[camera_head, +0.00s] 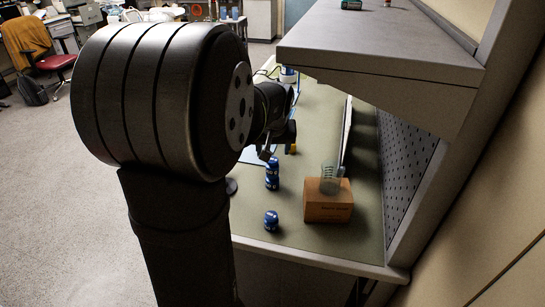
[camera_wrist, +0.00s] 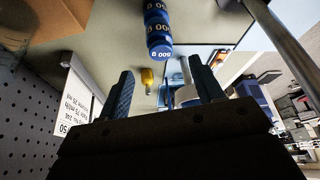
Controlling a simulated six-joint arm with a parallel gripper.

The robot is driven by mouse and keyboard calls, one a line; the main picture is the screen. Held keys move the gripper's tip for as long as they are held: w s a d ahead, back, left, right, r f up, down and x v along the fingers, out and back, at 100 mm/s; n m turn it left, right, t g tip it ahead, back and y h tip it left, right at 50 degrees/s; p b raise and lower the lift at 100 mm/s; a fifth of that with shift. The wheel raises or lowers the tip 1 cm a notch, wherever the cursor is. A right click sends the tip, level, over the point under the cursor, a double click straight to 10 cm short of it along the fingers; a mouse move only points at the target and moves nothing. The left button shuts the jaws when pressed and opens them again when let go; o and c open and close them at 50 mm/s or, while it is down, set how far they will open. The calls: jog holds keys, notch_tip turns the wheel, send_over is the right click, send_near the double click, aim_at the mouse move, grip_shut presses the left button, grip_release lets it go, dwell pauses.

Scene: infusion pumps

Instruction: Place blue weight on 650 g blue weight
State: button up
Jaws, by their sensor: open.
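A stack of blue weights (camera_head: 272,174) stands on the green bench top, just beyond a lone blue weight (camera_head: 271,220) near the front edge. I cannot make out a 650 g marking. My gripper (camera_wrist: 162,65) is open, with its two dark fingers apart and nothing between them. In the head view, my gripper (camera_head: 268,155) is mostly hidden by my arm and appears close to the top of the stack.
A cardboard box (camera_head: 328,207) with a clear beaker (camera_head: 330,175) on it stands right of the weights. A grey shelf (camera_head: 380,50) overhangs the bench, and a perforated panel (camera_head: 405,165) is at right. A small yellow object (camera_wrist: 147,77) and a white printed sign (camera_wrist: 78,115) show in the wrist view.

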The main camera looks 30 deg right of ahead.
aim_at(272, 157)
jog(key=v, duration=0.2)
jog(key=shift+s+a+r, duration=0.1)
jog(key=shift+s+r, duration=0.05)
jog(key=shift+r, duration=0.25)
jog(key=shift+f, duration=0.1)
jog(key=x, duration=1.2)
jog(key=shift+f, duration=0.15)
notch_tip(272, 157, up, 3)
jog(key=shift+f, duration=0.1)
jog(key=shift+r, duration=0.65)
